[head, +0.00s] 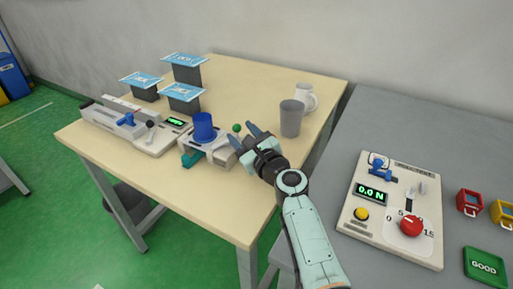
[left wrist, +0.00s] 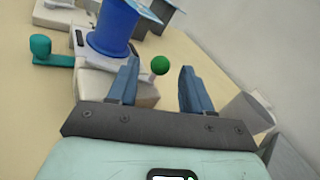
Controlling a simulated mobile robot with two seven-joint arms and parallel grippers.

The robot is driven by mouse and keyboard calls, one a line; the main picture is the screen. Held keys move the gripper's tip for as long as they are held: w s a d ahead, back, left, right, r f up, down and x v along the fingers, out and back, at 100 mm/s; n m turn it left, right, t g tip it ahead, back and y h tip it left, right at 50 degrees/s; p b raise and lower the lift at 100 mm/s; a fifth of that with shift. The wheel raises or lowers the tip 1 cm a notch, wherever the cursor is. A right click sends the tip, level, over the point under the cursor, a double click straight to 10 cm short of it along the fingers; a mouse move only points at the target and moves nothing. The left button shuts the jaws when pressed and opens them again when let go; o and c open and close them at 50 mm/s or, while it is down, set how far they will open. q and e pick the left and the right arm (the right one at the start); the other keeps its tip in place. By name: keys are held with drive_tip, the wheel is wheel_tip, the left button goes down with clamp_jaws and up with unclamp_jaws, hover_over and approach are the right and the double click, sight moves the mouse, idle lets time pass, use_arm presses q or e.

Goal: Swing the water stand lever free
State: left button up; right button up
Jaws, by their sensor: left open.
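The stand (head: 215,150) is a pale block on the wooden table with a blue cylinder (head: 203,127) upright on it. A green ball knob (head: 236,128) shows at its right side; in the left wrist view the knob (left wrist: 160,65) appears between my fingertips, with gaps on both sides. A teal handle (head: 190,159) sticks out at the stand's front left and also shows in the left wrist view (left wrist: 40,48). I cannot tell which part is the water stand lever. My left gripper (head: 243,134) is open and empty by the knob. My right gripper is out of view.
A grey cup (head: 291,118) and a white mug (head: 305,98) stand right of the gripper. A tester with a green display (head: 176,122) is left of the stand, with labelled blue-topped stands (head: 182,92) behind. A force panel (head: 390,210) lies on the grey table.

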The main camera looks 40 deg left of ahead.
use_arm(q)
drive_tip(key=p+v, duration=0.1)
drive_tip(key=v, duration=1.1)
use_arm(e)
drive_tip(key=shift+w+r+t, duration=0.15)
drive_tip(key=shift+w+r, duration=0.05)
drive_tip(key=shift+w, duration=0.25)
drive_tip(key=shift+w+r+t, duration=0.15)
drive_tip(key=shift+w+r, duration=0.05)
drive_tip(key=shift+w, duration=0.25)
